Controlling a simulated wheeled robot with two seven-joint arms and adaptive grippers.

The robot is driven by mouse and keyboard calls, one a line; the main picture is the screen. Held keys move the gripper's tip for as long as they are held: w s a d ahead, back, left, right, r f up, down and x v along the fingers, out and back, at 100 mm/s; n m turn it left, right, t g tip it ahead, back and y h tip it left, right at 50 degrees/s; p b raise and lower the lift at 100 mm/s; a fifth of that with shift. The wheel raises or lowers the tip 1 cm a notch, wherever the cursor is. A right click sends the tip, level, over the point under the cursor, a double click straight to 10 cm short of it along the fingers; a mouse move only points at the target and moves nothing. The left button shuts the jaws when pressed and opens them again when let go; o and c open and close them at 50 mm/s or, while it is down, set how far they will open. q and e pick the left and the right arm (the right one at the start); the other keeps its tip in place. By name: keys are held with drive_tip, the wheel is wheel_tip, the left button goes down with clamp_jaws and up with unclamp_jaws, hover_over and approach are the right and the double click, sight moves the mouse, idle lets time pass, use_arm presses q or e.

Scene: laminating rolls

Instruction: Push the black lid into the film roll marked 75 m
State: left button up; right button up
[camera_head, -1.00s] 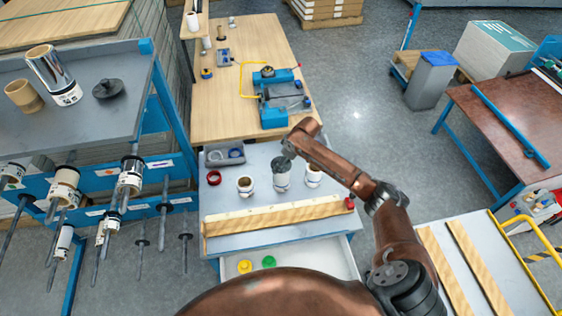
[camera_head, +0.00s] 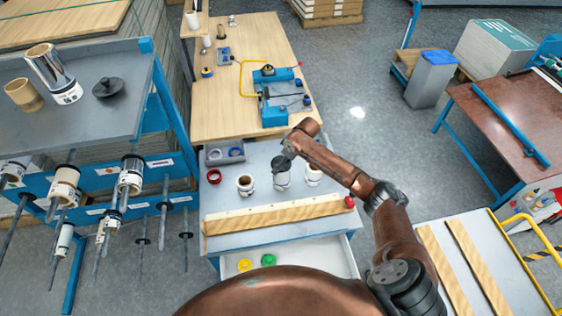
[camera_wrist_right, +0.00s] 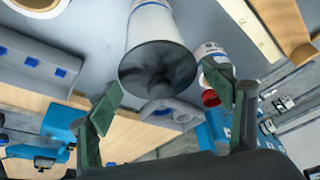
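The middle film roll (camera_head: 282,179) stands upright on the grey bench, with a black lid (camera_wrist_right: 158,62) over its top end. In the right wrist view the lid is a dark disc with a knob, covering the end of the white roll (camera_wrist_right: 150,25). How deep it sits cannot be told. My right gripper (camera_wrist_right: 165,88) is open, its green-padded fingers apart on either side of the knob without visibly touching it. In the head view, my right arm's end (camera_head: 289,150) hides part of the lid. The 75 m mark is not legible. My left gripper is not in view.
Rolls stand close on the left (camera_head: 245,187) and right (camera_head: 313,177) of the middle one. A red ring (camera_head: 214,176), a grey tray (camera_head: 224,154) and a wooden strip (camera_head: 278,215) are nearby. Another black lid-like piece (camera_head: 107,88) lies on the left shelf.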

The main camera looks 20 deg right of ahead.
drive_tip(key=shift+o, duration=1.4)
drive_tip(key=shift+r, duration=0.3)
drive_tip(key=v, duration=1.1)
drive_tip(key=shift+s+r, duration=0.2)
drive_tip(key=shift+s, duration=0.05)
